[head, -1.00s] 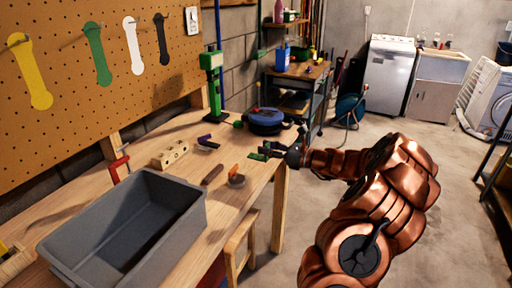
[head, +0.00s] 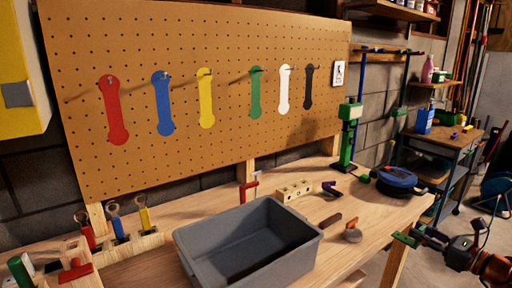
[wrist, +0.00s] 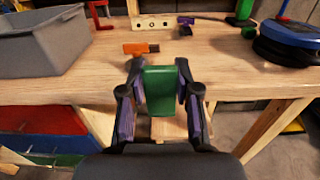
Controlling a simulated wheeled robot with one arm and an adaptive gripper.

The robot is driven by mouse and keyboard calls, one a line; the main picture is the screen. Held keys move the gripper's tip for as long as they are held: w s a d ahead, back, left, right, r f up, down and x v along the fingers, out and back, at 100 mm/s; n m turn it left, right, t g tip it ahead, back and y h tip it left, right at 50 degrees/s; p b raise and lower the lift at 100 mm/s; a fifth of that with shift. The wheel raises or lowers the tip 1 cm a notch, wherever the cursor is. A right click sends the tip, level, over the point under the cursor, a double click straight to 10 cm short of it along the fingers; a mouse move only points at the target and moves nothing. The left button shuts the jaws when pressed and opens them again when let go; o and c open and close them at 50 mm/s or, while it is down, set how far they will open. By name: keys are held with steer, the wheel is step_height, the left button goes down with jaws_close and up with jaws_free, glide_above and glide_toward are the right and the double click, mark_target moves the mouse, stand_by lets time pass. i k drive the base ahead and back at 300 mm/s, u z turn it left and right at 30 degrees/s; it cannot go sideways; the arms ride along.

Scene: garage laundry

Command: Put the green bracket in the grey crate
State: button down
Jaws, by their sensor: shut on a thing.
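The green bracket (wrist: 159,90) is between the fingers of my gripper (wrist: 160,98) in the wrist view, and the fingers are closed on its sides. In the head view the bracket (head: 405,240) and my gripper (head: 422,238) are at the right, just off the workbench's front edge. The grey crate (head: 290,262) stands on the bench to the left of them, with its open top up and its visible inside empty. Part of the crate (wrist: 40,50) also shows at the upper left of the wrist view.
On the workbench (head: 375,215) lie an orange piece (wrist: 141,48), a wooden block with holes (head: 294,190) and a blue round reel (head: 397,181). A green post (head: 347,145) stands behind. A stool (wrist: 168,128) is below the bench edge.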

mark_target(249, 268)
steer(key=k, duration=1.35)
